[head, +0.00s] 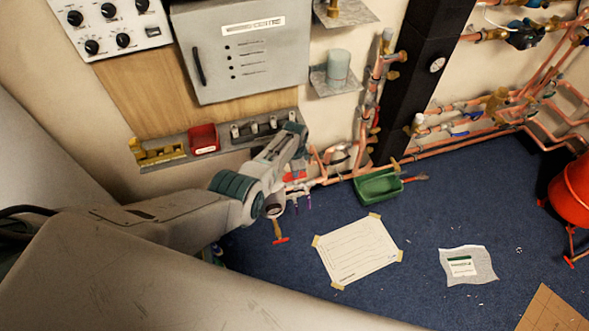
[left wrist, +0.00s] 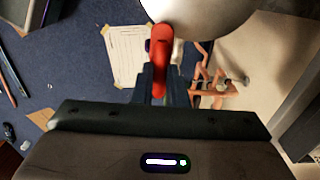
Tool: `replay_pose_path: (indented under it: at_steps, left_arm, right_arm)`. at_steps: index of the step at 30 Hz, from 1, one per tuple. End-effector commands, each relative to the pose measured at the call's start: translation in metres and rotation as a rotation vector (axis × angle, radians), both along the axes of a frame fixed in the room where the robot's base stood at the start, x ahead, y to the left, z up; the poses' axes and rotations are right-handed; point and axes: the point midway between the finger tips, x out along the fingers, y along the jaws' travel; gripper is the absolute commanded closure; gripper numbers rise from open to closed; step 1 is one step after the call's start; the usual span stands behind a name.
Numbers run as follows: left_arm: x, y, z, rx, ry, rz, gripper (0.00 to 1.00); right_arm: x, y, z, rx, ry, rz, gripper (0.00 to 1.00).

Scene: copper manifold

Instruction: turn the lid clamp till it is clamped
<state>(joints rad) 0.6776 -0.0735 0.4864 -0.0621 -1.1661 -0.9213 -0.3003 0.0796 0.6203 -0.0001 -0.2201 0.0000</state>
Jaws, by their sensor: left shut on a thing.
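The lid clamp's red handle (left wrist: 160,42) stands between my left fingers in the left wrist view, beside a rounded grey metal vessel (left wrist: 205,14). My left gripper (left wrist: 161,82) is shut on the red handle, one dark finger on each side. In the head view my left arm reaches in from the left. Its gripper (head: 291,164) is over the low pipework below the grey cabinet, and a bit of red shows beside it. The arm hides most of the vessel and clamp there. I cannot tell how far the clamp is turned. My right gripper is not in view.
Copper pipes (head: 440,152) run along the wall to the right. A green tray (head: 378,186) lies on the blue floor beside them. A taped paper sheet (head: 358,250) and a smaller sheet (head: 467,265) lie nearer. A red bucket (head: 573,193) stands at the far right.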

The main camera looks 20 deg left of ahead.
Motion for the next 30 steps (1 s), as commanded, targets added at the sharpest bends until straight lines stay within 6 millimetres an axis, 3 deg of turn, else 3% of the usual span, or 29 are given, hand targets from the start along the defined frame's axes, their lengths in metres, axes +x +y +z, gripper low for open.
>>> replay_pose_path:
  at_steps: [8, 9, 12, 23, 30]
  left_arm:
    - [-0.001, 0.0, -0.001, 0.0, 0.001, -0.002, 1.0]
    - [-0.001, 0.0, -0.001, 0.0, 0.001, -0.002, 0.82]
    - [-0.001, 0.0, -0.001, 0.0, 0.001, -0.001, 0.66]
    - [0.001, 0.0, 0.004, 0.0, -0.001, 0.0, 0.66]
    - [0.0, 0.0, 0.035, -0.001, -0.003, 0.0, 0.66]
  right_arm:
    - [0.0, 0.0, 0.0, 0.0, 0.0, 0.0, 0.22]
    - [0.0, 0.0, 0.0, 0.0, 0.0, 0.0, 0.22]
    - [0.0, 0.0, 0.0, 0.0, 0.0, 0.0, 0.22]
    - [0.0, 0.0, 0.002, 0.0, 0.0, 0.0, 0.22]
    - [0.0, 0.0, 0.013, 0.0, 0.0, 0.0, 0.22]
